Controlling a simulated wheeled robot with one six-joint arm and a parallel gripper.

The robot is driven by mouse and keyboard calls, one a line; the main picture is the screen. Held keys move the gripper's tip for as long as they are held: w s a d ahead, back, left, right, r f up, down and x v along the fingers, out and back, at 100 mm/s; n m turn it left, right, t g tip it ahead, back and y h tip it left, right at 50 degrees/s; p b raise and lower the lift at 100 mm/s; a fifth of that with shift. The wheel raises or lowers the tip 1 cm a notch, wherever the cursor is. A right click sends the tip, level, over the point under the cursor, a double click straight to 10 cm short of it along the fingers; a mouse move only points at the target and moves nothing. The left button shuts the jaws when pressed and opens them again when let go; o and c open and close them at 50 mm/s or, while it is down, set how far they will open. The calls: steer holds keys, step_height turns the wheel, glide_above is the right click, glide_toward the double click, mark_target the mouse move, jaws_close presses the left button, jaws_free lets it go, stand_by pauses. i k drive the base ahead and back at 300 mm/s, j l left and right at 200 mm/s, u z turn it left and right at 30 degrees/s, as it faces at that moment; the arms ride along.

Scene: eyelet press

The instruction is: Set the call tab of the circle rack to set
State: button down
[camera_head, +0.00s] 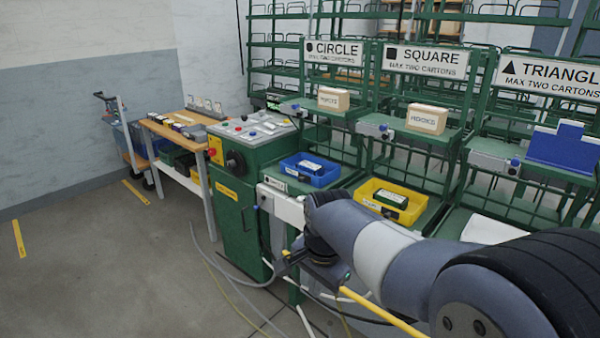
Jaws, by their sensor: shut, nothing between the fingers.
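The circle rack is the green rack at centre left under the white CIRCLE sign (335,52). A small grey unit with a blue knob (296,107) sits at the front left of its shelf. It may hold the call tab, but it is too small to tell the tab or its setting. A tan carton (333,99) stands on that shelf. My gripper (281,264) is low in front of the bench, beside the green machine, well below and apart from the circle rack shelf. It is small and partly dark in this view; it looks shut and empty.
A green machine cabinet (237,215) stands left of my gripper. Blue (312,171) and yellow (393,202) bins sit on the bench. The SQUARE (425,62) and TRIANGLE (550,77) racks stand to the right. Cables lie on the floor; the floor at left is mostly clear.

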mark_target(349, 54)
steer(key=i, duration=1.9)
steer(key=l+z, duration=0.05)
